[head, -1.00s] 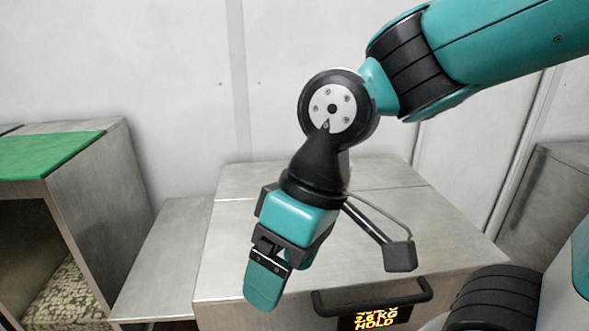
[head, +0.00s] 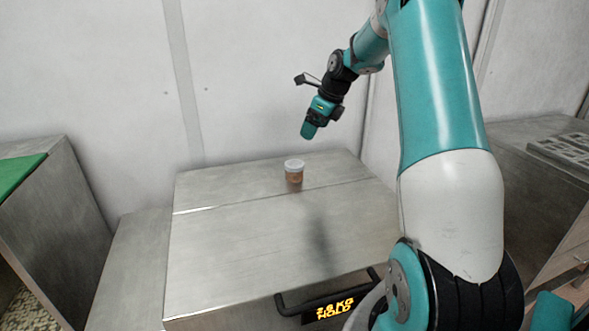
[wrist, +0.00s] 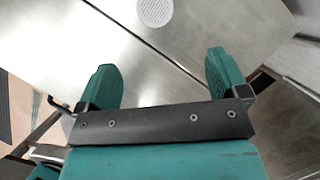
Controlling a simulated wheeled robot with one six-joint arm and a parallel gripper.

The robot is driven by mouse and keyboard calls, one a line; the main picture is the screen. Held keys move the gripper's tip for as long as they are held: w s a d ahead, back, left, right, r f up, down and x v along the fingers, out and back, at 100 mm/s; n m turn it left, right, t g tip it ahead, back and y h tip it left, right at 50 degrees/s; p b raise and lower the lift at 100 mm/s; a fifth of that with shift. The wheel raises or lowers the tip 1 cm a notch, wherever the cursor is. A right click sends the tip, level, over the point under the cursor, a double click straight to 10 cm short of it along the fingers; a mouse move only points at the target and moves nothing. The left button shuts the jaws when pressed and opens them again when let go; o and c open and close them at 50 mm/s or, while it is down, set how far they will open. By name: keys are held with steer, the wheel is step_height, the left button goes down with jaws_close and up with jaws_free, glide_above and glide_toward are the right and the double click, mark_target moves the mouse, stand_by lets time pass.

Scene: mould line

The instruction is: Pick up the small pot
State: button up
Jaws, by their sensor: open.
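The small pot (head: 294,171) stands upright on the metal top of the scale-like cabinet, towards its back edge. It has a brown body and a whitish lid. In the wrist view its round lid (wrist: 155,12) shows at the top edge, partly cut off, beyond and between my fingertips. My gripper (head: 308,131) hangs above and slightly right of the pot in the head view, apart from it. In the wrist view my gripper (wrist: 163,72) has its two teal fingers spread wide with nothing between them.
The metal cabinet top (head: 250,245) is otherwise bare, with a seam across it. A dark handle and a lit display (head: 330,307) are on its front. A green-topped metal unit (head: 22,172) stands at left. A bench with a grey slotted plate (head: 565,152) stands at right.

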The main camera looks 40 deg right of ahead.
mark_target(297, 164)
steer(key=p+x, duration=0.2)
steer(key=x, duration=0.9)
steer(key=shift+w+a+f, duration=0.1)
steer(key=shift+a+f, duration=0.1)
steer(key=shift+f, duration=0.05)
steer(key=x, duration=0.1)
steer(key=p+x, duration=0.1)
steer(key=x, duration=0.1)
steer(key=p+x, duration=0.1)
steer(key=shift+a+f, duration=0.2)
steer(key=shift+a, duration=0.1)
steer(key=shift+f, duration=0.4)
steer(key=shift+c, duration=0.2)
steer(key=c, duration=1)
steer(key=shift+c, duration=0.6)
steer(key=shift+r, duration=0.15)
